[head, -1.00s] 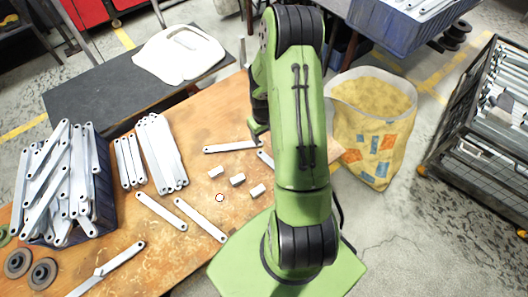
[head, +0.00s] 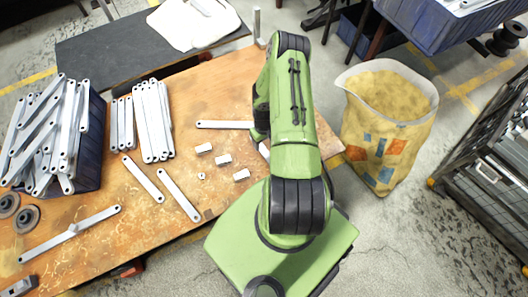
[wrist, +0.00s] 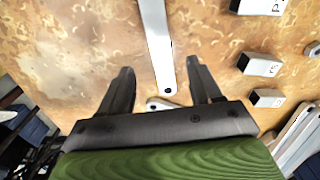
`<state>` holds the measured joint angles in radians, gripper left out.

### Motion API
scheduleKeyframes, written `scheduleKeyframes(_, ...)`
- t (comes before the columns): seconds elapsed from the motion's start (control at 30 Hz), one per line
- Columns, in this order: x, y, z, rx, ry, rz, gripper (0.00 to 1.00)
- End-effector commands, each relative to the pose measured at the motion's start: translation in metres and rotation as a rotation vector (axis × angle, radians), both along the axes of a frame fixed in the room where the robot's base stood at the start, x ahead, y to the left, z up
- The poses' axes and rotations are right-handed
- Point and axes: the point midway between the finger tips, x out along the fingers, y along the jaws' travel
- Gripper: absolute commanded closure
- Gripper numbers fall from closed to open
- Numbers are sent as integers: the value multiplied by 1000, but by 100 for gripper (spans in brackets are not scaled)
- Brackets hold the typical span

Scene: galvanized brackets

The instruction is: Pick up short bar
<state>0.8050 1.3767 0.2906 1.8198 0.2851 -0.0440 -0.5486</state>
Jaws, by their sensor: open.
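My gripper (wrist: 159,70) is open in the wrist view, low over the wooden table. A flat pale bar (wrist: 157,45) lies between its fingers, its near end showing and its other end out of view. The end of a second bar (wrist: 155,103) shows just in front of the palm; the rest is hidden by the gripper. In the head view one bar (head: 222,125) runs toward my gripper from the left, and another (head: 264,149) is mostly hidden behind my arm. I cannot tell which is the short bar.
Small white blocks (head: 223,160) and two loose bars (head: 179,195) lie near on the table (head: 225,85). Bar stacks (head: 153,120) and a full blue bin (head: 90,165) stand left. A yellow bag (head: 385,130) and a dark crate (head: 490,190) stand on the right.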

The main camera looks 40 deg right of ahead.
Motion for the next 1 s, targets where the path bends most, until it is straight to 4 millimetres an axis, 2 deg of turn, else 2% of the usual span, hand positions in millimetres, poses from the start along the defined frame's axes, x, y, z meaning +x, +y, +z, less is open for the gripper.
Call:
scheduleKeyframes(0.03, 0, 0, -11, 1, 1, -1, 36)
scheduleKeyframes(0.17, 0, 0, -24, 1, 0, -2, 36)
scheduleKeyframes(0.4, -1, 0, -67, 0, -1, -2, 36)
scheduleKeyframes(0.67, 0, 0, -70, -1, -1, -1, 36)
scheduleKeyframes(1.0, -1, 0, -70, -1, -1, -1, 87)
